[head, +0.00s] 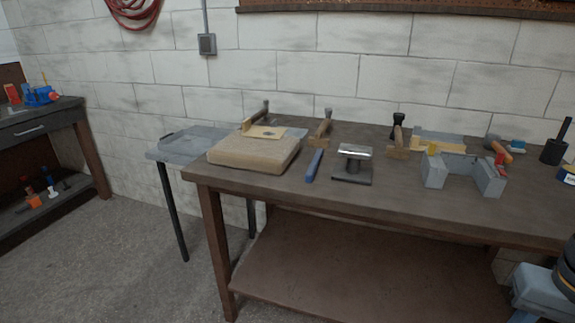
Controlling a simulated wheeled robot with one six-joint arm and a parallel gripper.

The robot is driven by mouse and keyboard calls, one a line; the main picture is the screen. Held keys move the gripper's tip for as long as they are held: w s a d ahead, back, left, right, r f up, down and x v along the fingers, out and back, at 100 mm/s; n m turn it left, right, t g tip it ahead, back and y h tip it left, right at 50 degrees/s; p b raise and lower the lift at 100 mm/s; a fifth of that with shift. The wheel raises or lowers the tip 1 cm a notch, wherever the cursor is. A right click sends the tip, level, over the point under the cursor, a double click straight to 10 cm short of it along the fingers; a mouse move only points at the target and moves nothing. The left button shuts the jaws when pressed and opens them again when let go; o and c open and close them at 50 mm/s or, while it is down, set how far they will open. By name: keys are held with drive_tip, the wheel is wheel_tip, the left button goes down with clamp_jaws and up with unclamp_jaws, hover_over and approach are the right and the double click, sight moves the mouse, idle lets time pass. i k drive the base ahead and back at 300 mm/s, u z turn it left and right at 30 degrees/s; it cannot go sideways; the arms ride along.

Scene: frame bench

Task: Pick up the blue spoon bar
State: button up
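The blue spoon bar (314,165) is a short, slim blue bar. It lies flat on the brown workbench (400,215), left of the bench's middle. Its near end points toward the front edge. It lies between a tan padded block and a small metal stand, apart from both. Nothing covers it. My gripper is not in view; the blue-grey and dark parts at the lower right corner look like part of my arm.
The tan block (254,153) is left of the bar. The metal stand (353,164) is close on its right. A wooden-handled tool (320,128) stands behind it. A grey bridge-shaped block (463,172) is farther right. Bare bench lies in front of the bar.

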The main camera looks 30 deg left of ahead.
sight(310, 175)
drive_tip(key=u, duration=0.6)
drive_tip(key=i, duration=0.55)
drive_tip(key=u, duration=0.45)
